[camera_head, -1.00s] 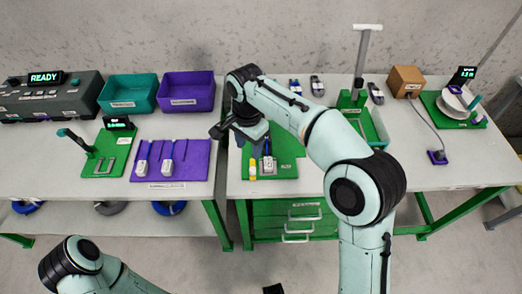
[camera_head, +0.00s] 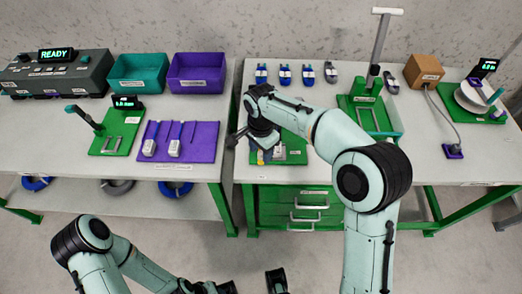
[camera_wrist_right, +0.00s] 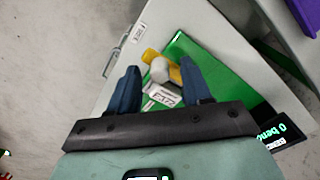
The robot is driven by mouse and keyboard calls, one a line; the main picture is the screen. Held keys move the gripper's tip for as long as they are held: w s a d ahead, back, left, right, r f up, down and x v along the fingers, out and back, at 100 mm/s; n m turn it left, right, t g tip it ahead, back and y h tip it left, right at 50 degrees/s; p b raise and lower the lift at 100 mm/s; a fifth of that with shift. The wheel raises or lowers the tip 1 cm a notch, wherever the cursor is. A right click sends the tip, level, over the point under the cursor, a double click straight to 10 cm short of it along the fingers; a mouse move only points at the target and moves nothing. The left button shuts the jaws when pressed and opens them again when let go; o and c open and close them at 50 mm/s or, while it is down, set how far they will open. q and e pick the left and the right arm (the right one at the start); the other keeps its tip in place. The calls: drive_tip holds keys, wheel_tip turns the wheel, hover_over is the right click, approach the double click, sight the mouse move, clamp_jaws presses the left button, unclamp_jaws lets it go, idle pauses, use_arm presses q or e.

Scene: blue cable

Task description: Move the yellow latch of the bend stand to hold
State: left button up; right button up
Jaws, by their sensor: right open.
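The bend stand (camera_head: 297,157) is a green board at the front left of the right-hand bench, mostly hidden under my right arm. In the right wrist view, yellow parts, seemingly the latch (camera_wrist_right: 176,75), lie against a pale rounded piece on the green board (camera_wrist_right: 205,68). In the head view only a sliver of yellow shows. My right gripper (camera_head: 262,152) is over the stand, pointing down. In the right wrist view its blue fingers (camera_wrist_right: 159,78) are open, one on each side of the yellow and pale parts; contact cannot be told.
A display (camera_wrist_right: 283,135) stands beside the board. Several blue-and-white connectors (camera_head: 285,75) lie behind my right arm. A green stand with a tall post (camera_head: 372,100) is to the right. The left bench holds a purple mat (camera_head: 195,148) and bins.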

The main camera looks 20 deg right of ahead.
drive_tip(key=shift+f, duration=0.1)
clamp_jaws()
